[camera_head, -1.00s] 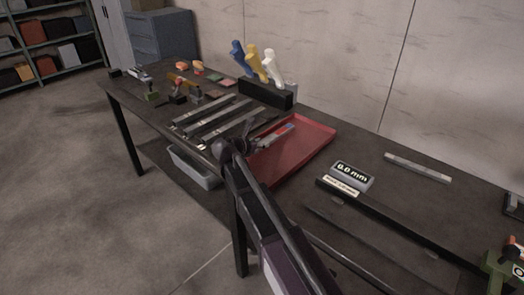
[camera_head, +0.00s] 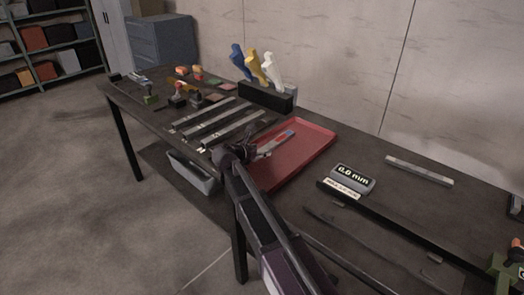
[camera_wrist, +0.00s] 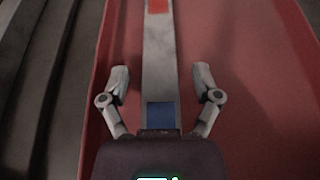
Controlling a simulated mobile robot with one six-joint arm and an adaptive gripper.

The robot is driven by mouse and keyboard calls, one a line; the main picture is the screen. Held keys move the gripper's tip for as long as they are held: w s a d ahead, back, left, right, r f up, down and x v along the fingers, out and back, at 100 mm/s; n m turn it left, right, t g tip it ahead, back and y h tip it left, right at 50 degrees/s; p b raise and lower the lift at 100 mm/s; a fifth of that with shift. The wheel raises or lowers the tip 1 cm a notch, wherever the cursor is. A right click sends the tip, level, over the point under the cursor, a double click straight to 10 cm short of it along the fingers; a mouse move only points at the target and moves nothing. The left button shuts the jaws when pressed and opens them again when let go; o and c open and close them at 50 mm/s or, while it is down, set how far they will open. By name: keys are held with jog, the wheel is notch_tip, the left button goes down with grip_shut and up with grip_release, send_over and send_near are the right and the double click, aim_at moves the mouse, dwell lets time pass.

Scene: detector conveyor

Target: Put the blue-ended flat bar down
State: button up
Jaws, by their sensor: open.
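The flat bar (camera_wrist: 160,60) lies lengthwise over the red tray (camera_wrist: 235,100) in the wrist view, with a blue end (camera_wrist: 160,115) close to my palm and a red patch farther up. In the head view the bar (camera_head: 281,139) is a small light strip inside the tray (camera_head: 303,155). My gripper (camera_wrist: 160,80) is open, with one finger on each side of the bar and a visible gap to it on both sides. In the head view my gripper (camera_head: 262,149) is over the tray's left part. The bar appears to rest on the tray floor.
Several plain flat bars (camera_head: 203,113) lie on the table left of the tray. A black holder (camera_head: 265,95) with blue, yellow and white handles stands behind. A gauge reading 0.0 mm (camera_head: 353,177) and another flat bar (camera_head: 419,170) lie to the right.

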jog(key=shift+a, duration=0.1)
jog(key=p+v, duration=0.4)
jog(key=v, duration=0.7)
jog(key=shift+s+a+r+p, duration=0.15)
jog(key=shift+s+r+p, duration=0.15)
jog(key=shift+s, duration=0.1)
dwell(0.5)
